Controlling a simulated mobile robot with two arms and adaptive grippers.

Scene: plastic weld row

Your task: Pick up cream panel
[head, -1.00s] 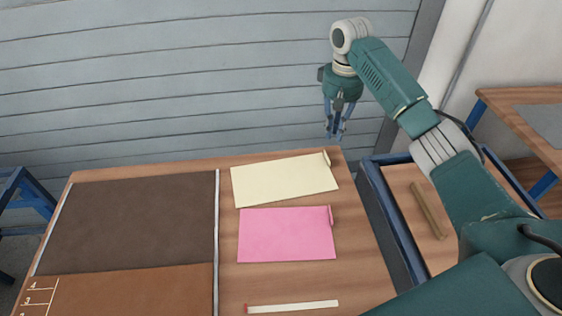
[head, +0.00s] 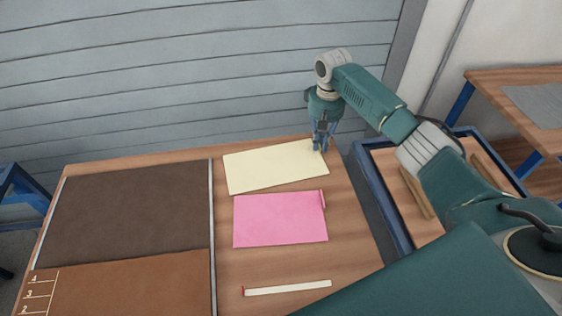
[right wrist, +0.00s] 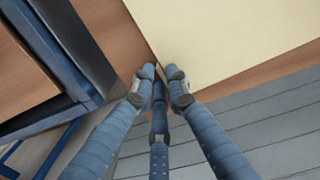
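The cream panel (head: 270,168) lies flat at the back right of the wooden table, and it also fills the upper right of the right wrist view (right wrist: 235,35). Its raised tab at the back right corner is mostly hidden by my right gripper (head: 320,147). This gripper points down there, its blue fingertips close together on both sides of the tab in the right wrist view (right wrist: 159,74). Whether they press on the tab cannot be told. My left gripper is not in view.
A pink panel (head: 280,220) with a tab lies in front of the cream one. A white strip (head: 288,288) lies nearer. A dark mat (head: 130,210) covers the left of the table. A blue-framed tray (head: 377,205) stands on the right; a slatted wall (head: 180,70) is behind.

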